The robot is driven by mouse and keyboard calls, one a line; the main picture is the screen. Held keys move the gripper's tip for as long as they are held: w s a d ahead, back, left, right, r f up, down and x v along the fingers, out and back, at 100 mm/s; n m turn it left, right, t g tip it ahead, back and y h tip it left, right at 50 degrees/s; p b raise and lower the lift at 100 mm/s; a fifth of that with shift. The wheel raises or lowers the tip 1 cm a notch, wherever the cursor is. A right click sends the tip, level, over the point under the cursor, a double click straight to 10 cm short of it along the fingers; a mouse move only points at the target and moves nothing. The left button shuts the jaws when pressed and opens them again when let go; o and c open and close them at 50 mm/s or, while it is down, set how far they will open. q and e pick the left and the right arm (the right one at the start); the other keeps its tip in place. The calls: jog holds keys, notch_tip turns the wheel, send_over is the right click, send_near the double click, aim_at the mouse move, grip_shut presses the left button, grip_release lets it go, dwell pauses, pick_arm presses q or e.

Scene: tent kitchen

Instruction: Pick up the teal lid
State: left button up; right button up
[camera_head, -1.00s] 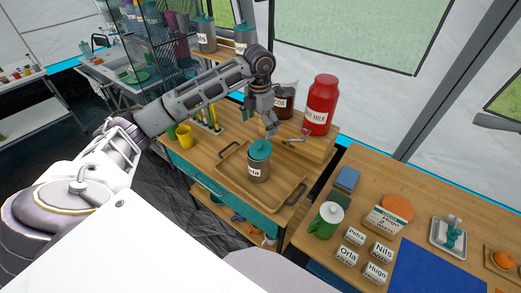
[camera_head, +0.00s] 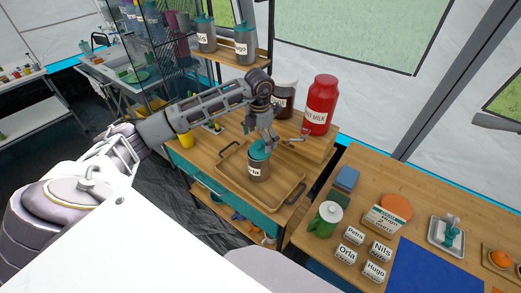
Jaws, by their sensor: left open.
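The teal lid (camera_head: 259,149) sits on top of a grey canister (camera_head: 259,170) with a white name label. The canister stands upright on a wooden tray (camera_head: 231,173) on the counter. My left gripper (camera_head: 268,144) is open and comes down from above at the lid's right side. Its fingers overlap the lid's edge in the picture; I cannot tell whether they touch it. My right gripper is not in view.
A red milk canister (camera_head: 321,105) and a dark-filled jar (camera_head: 284,98) stand on a wooden riser (camera_head: 318,149) behind the tray. A yellow cup (camera_head: 186,139) is to the left. A green pitcher (camera_head: 325,219) and labelled blocks are on the right table.

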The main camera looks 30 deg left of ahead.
aim_at(260, 145)
pick_arm(q)
jog(key=shift+f, duration=0.15)
jog(key=shift+w+f+p, duration=0.1)
jog(key=shift+f+p, duration=0.65)
jog(key=shift+f, duration=1.7)
jog(key=c, duration=0.9)
jog(key=shift+c, duration=0.2)
jog(key=shift+r, duration=0.1)
jog(key=shift+r+b, duration=0.85)
jog(key=shift+r, duration=4.05)
